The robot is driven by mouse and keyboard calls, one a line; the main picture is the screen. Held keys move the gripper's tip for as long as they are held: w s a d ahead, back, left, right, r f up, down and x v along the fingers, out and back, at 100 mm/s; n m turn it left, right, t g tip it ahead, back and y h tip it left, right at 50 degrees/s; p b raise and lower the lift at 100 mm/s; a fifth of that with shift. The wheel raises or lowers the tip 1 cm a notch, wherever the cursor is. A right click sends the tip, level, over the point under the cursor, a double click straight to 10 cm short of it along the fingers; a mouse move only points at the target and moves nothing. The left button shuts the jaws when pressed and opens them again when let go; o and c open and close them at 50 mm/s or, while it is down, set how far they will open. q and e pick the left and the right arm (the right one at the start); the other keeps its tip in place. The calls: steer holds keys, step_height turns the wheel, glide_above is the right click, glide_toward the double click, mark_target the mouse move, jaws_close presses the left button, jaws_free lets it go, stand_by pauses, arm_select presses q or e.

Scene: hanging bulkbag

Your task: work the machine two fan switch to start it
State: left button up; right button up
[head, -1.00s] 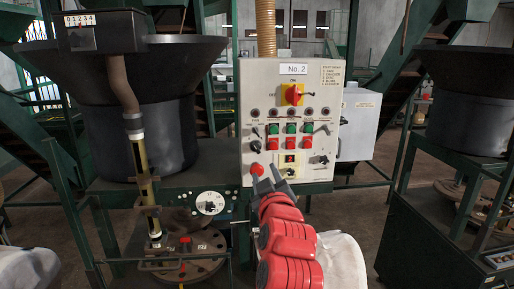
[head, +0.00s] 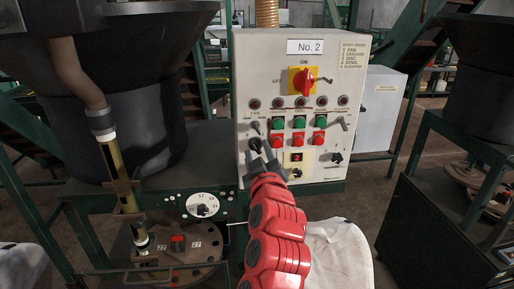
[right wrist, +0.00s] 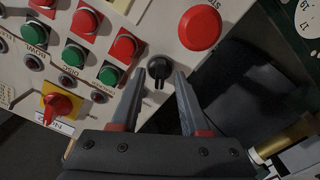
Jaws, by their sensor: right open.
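The grey control panel (head: 318,70) marked No. 2 stands upright ahead of me. The fan switch (head: 255,144), a small black rotary knob, sits in its left column, below the fan lamp (head: 254,103). In the right wrist view the knob (right wrist: 160,68) shows clearly, its grip pointing down in the picture. My right gripper (head: 262,148) is open. In the right wrist view its fingertips (right wrist: 160,76) stand on either side of the knob; I cannot tell whether they touch it. My left gripper is not in view.
A large red stop button (right wrist: 200,27) is close to the right fingertips. Green buttons (head: 299,122), red buttons (head: 298,140) and a red main switch (head: 303,80) on yellow share the panel. A dark hopper (head: 110,100) stands left of it.

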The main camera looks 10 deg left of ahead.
steer(key=shift+s, duration=0.15)
steer(key=shift+c, duration=0.2)
jaws_close()
steer(key=m+b, duration=0.1)
steer(key=m, duration=0.1)
steer(key=shift+f+m+b, duration=0.1)
steer(key=shift+m+b, duration=0.2)
steer(key=shift+m, duration=0.1)
steer(key=m+b, duration=0.1)
steer(key=m, duration=0.1)
steer(key=shift+m, duration=0.3)
steer(key=m+b, duration=0.1)
steer(key=m, duration=0.2)
steer(key=shift+m, duration=1.7)
